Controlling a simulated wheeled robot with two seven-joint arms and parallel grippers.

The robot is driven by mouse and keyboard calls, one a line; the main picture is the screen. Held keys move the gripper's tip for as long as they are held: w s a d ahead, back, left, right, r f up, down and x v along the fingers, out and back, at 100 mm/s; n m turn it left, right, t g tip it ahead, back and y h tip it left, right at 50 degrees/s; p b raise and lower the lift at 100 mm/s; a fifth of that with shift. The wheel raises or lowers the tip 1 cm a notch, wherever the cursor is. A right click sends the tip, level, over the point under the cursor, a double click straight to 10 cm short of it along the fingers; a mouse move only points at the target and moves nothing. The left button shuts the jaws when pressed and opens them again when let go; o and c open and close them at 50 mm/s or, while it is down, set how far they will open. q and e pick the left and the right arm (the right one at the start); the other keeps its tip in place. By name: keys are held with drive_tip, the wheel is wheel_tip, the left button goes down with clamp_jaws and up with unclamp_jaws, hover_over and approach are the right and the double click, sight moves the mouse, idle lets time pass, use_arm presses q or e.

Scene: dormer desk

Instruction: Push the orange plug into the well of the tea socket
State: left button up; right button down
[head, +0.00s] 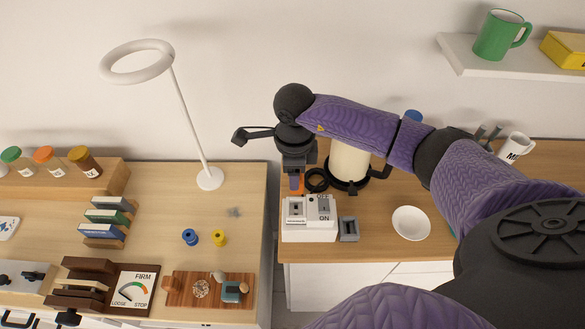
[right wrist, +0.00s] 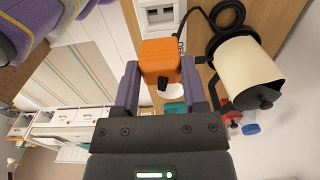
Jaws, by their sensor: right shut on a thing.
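My right gripper (head: 296,181) is shut on the orange plug (right wrist: 160,56). In the right wrist view the plug sits between the fingertips of my right gripper (right wrist: 159,76), with a black cable at it. In the head view the gripper points down just above the back of the white tea socket (head: 291,231), and little of the plug shows. The socket has a dark-slotted face and a grey part marked ON. It also shows in the right wrist view (right wrist: 142,18), beyond the plug. Whether plug and socket touch cannot be told. My left gripper is not in view.
A cream kettle (head: 349,163) stands right behind the socket, with a black cable coil (head: 317,180) beside it. A grey block (head: 349,229) and white bowl (head: 411,223) are to the right. A gap separates this desk from the left one, which holds a lamp (head: 210,179) and spools.

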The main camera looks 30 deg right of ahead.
wheel_tip(320, 180, down, 5)
drive_tip(key=b, duration=0.4)
drive_tip(key=shift+f+b, duration=0.2)
drive_tip(key=shift+b, duration=0.15)
drive_tip(key=shift+f, duration=0.2)
idle(0.3)
drive_tip(key=shift+b, duration=0.3)
idle(0.4)
drive_tip(key=shift+f, duration=0.15)
